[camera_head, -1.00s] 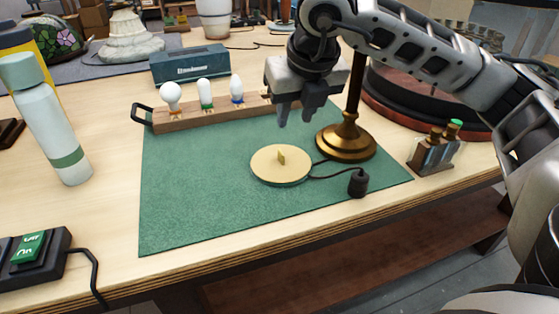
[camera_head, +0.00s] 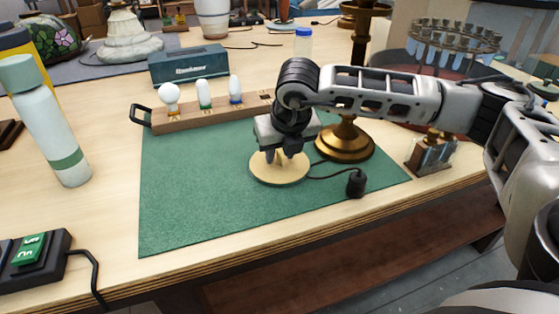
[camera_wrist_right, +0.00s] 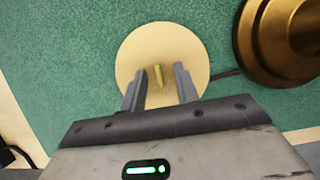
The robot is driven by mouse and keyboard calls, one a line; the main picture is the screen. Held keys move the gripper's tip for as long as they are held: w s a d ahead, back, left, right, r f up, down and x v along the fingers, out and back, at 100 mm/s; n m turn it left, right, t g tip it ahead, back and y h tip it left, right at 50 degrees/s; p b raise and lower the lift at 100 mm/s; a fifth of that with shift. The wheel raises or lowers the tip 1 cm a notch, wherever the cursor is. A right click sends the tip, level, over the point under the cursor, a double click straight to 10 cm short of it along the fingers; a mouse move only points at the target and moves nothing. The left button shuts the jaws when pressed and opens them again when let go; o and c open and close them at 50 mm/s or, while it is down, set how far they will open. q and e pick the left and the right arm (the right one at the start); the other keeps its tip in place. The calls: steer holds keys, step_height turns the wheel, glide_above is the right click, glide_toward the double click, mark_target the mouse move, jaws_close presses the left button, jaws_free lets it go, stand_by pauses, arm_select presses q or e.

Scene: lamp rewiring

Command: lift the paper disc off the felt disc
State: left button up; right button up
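A round tan paper disc (camera_head: 290,175) with a small upright tab lies flat on the green mat, beside the lamp's brass base. The tab (camera_wrist_right: 157,75) shows in the right wrist view near the disc's middle. My right gripper (camera_head: 277,158) is low over the disc, pointing down. In the right wrist view its two fingers (camera_wrist_right: 159,85) are apart, one on each side of the tab, with gaps between. The felt disc cannot be told apart; the paper disc would hide anything beneath it. My left gripper is not in view.
The brass lamp base (camera_head: 345,142) stands close to the right of the disc. A cord runs from the disc's edge to a black plug-like piece (camera_head: 356,183). A wooden bulb rack (camera_head: 218,113) stands behind. The mat (camera_head: 195,205) is clear at the left.

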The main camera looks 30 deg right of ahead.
jaws_close()
steer(key=shift+r, duration=0.1)
